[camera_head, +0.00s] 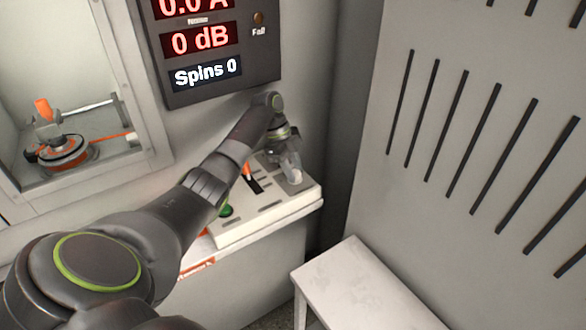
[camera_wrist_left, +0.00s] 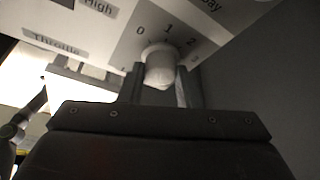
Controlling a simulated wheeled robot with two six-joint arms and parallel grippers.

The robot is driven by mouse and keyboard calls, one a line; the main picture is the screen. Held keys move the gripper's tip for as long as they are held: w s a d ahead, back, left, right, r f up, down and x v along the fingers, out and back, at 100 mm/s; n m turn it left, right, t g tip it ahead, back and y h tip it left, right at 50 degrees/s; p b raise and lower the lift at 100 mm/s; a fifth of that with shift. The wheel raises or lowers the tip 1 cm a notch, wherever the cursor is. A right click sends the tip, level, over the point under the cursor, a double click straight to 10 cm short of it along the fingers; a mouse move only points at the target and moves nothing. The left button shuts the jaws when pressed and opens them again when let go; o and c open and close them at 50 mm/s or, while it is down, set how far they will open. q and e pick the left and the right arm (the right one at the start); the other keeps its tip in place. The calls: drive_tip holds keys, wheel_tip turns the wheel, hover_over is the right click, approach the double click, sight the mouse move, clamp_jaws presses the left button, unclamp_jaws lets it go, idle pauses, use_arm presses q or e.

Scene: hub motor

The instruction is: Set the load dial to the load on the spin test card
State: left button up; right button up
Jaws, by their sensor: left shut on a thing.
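The dial (camera_wrist_left: 160,68) is a pale round knob on the control panel, with the numbers 0, 1 and 2 printed around it in the left wrist view. My left gripper (camera_wrist_left: 161,88) is shut on it, one dark finger on each side. In the head view my left gripper (camera_head: 291,168) is at the far right end of the panel, over the dial, which it mostly hides. Which number the dial points to cannot be read clearly. No spin test card can be made out. My right gripper is out of view.
The control panel (camera_head: 267,223) also carries a green button (camera_head: 225,210) and an orange lever (camera_head: 246,171). A display (camera_head: 205,48) above reads 0 dB and Spins 0. A motor (camera_head: 62,152) sits in a windowed chamber at left. A white stool (camera_head: 362,290) stands at right.

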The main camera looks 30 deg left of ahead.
use_arm(q)
drive_tip(key=o, duration=1)
drive_tip(key=v, duration=0.7)
drive_tip(key=shift+a+r, duration=0.1)
drive_tip(key=shift+r, duration=0.25)
drive_tip(key=shift+s+f, duration=0.1)
drive_tip(key=shift+f, duration=0.05)
